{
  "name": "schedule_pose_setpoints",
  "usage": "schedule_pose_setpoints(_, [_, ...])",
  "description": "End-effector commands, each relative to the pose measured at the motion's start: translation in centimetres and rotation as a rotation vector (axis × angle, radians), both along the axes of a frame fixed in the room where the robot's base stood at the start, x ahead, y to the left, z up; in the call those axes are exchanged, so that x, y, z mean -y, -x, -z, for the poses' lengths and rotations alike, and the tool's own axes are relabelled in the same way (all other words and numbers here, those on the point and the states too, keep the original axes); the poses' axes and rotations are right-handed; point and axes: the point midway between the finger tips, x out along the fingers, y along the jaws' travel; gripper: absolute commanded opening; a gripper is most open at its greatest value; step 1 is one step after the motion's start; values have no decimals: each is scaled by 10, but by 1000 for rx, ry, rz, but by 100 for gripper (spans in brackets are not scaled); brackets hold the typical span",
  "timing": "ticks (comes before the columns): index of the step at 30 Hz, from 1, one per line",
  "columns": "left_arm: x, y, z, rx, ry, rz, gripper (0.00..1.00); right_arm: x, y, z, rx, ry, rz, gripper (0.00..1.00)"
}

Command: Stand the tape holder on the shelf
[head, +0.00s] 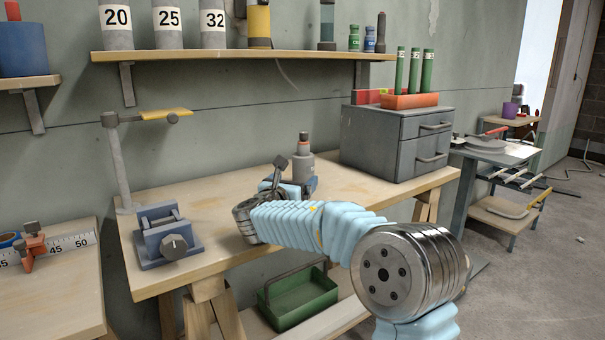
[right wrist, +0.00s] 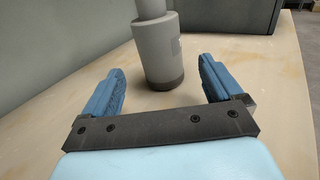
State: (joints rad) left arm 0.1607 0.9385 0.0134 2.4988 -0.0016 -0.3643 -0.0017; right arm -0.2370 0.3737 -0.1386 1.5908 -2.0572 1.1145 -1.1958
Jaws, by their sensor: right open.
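A grey, bottle-like cylinder (head: 303,167) with a narrower neck and a reddish band near its top stands upright on the wooden workbench (head: 225,205). I cannot tell for sure whether it is the tape holder. My right gripper (head: 291,183) is just in front of it, partly hidden by my own arm. In the right wrist view the gripper (right wrist: 161,78) is open, its blue fingers apart and empty. The cylinder (right wrist: 160,55) stands beyond the fingertips, lined up with the gap, its top cut off. The wooden wall shelf (head: 240,54) runs above the bench. My left gripper is out of view.
The shelf carries numbered grey cylinders (head: 168,25), a yellow container (head: 259,22) and small bottles. A grey drawer cabinet (head: 397,140) stands right of the cylinder. A blue clamp device (head: 167,238) and a post with a yellow arm stand left. A green tray (head: 298,302) sits below.

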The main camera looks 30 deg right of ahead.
Motion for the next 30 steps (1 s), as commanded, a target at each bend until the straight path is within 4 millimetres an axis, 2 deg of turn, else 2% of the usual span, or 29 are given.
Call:
schedule_pose_setpoints(7, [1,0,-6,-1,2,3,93,20,-16,-3,1,1,2,93])
schedule_pose_setpoints(15, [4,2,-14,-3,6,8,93,53,-45,-4,2,-1,2,93])
schedule_pose_setpoints(24, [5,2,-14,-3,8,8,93,57,-48,-3,1,0,0,93])
schedule_pose_setpoints(30, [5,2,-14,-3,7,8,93,57,-48,-3,1,0,0,62])
